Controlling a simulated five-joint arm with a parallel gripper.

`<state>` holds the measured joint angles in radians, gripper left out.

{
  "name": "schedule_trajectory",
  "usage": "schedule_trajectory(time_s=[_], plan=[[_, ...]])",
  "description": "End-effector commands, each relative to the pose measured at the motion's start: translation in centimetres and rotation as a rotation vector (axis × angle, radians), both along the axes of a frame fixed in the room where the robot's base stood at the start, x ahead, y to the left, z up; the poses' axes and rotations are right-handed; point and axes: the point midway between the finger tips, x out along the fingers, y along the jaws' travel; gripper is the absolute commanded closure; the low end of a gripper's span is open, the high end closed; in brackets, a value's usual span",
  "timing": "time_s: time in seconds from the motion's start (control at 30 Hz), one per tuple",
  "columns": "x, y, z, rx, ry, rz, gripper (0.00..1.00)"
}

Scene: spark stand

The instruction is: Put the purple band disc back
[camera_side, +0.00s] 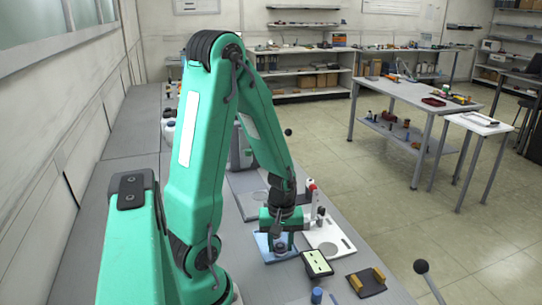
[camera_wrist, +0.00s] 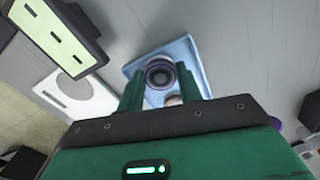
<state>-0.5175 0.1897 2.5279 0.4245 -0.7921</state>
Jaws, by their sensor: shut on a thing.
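My gripper (camera_side: 282,234) is low over the light blue tray (camera_side: 262,248) in the side view. In the wrist view its two green fingers (camera_wrist: 160,82) are shut on a round dark disc with a purple band (camera_wrist: 160,72). The disc is over the light blue tray, which also shows in the wrist view (camera_wrist: 184,50). I cannot tell whether the disc touches the tray. A small pale round thing (camera_wrist: 173,100) shows between the fingers, partly hidden.
A white plate with a round opening (camera_side: 330,247) is right of the tray. A blue cylinder (camera_side: 317,296) stands at the front. A grey plate with a circle (camera_side: 250,203) lies behind.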

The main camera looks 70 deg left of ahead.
Motion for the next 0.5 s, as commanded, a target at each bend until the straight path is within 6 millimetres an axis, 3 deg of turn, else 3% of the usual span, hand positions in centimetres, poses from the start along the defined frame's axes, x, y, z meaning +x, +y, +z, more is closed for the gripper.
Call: schedule_trajectory(time_s=[0.5], plan=[[0.00,0.00,-0.74,0.000,0.000,0.000,1.00]])
